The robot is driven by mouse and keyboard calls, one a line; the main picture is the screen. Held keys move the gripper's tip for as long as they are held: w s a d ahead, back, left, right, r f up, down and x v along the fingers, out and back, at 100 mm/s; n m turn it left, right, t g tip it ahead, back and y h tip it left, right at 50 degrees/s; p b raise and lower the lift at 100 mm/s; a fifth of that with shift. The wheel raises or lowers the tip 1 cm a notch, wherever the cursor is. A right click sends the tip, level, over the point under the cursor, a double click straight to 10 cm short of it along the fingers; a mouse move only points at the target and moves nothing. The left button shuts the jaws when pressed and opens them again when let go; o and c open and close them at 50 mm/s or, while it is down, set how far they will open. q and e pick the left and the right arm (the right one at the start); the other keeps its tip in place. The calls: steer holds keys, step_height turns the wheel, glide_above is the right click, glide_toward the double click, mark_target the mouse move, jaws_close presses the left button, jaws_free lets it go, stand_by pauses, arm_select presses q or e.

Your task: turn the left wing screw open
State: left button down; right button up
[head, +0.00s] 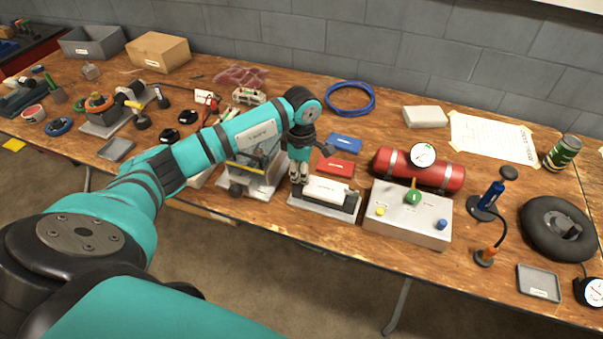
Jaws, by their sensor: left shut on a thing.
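My left gripper (299,187) reaches down from above at the left end of a white labelled block (328,190). The block sits on a grey base plate (322,211) near the front edge of the table. The gripper's fingers are closed at that left end, on the left wing screw. The screw itself is hidden behind the fingers, so its angle cannot be told. A dark part (351,201) stands at the block's right end. My right gripper is not in view.
Close on the right is a grey control box (408,228) with coloured knobs. On the left is a grey-framed fixture (239,177). Behind lie a red case (335,166), a blue case (345,142) and a red cylinder (437,177) with a gauge.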

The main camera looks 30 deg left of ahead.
arm_select(q)
steer(key=n, duration=0.4)
steer(key=shift+b, duration=0.4)
steer(key=n, duration=0.4)
steer(key=shift+n, duration=0.4)
steer(key=n, duration=0.3)
steer(key=shift+r+n, duration=0.1)
steer(key=shift+n, duration=2.2)
steer(key=shift+w, duration=0.1)
steer(key=c, duration=1.5)
jaws_free()
step_height(320, 180, up, 12)
